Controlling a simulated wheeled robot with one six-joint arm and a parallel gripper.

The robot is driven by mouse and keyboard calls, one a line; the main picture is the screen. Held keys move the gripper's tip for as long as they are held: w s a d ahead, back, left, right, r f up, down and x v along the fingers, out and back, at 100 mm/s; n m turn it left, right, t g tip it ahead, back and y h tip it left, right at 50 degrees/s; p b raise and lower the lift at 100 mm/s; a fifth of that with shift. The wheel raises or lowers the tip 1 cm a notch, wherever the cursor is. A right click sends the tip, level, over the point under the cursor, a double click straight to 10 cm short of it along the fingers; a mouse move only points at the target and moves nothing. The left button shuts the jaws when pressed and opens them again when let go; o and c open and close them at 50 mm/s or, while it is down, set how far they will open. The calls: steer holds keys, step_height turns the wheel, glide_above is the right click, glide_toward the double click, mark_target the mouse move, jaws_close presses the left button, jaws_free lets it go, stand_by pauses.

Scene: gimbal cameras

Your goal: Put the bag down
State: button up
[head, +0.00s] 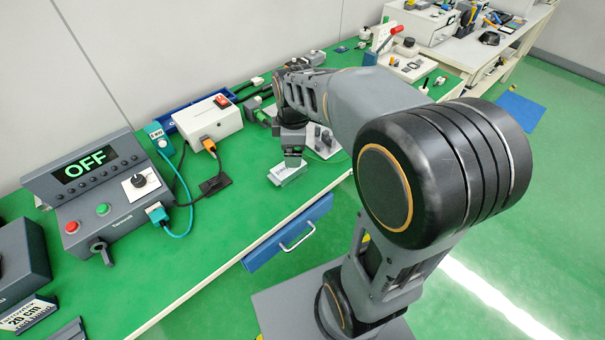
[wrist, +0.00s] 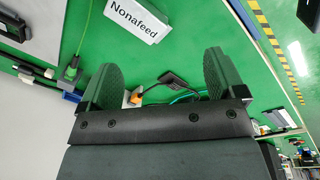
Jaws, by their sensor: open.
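My gripper (head: 293,160) is over the green workbench, near its front edge, in the head view. In the wrist view its two dark ribbed fingers (wrist: 160,82) stand wide apart with nothing held between them. A small white piece labelled "Nonafeed" (wrist: 142,18) lies on the green surface beyond the fingers, apart from them. In the head view a small white and grey piece (head: 286,173) sits on the bench just below the gripper, and it looks like the same one. I cannot tell whether it is the bag; no other bag shows clearly.
A control box reading "OFF" (head: 100,190) stands at the left of the bench (head: 150,262). A white box with a red switch (head: 208,118) and an orange plug stands behind, its cable running to a black pad (head: 215,184). A blue drawer (head: 288,235) juts from the front.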

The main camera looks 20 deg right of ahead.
steer(key=s+a+m+t, duration=0.1)
steer(key=s+m+t, duration=0.1)
steer(key=s+m, duration=0.9)
steer(key=shift+a+m, duration=0.4)
steer(key=shift+m, duration=0.8)
steer(key=shift+f, duration=0.1)
steer(key=p+v, duration=0.2)
steer(key=w+p+v, duration=0.1)
steer(key=p+v, duration=0.2)
steer(key=shift+w+r, duration=0.1)
steer(key=shift+r, duration=0.4)
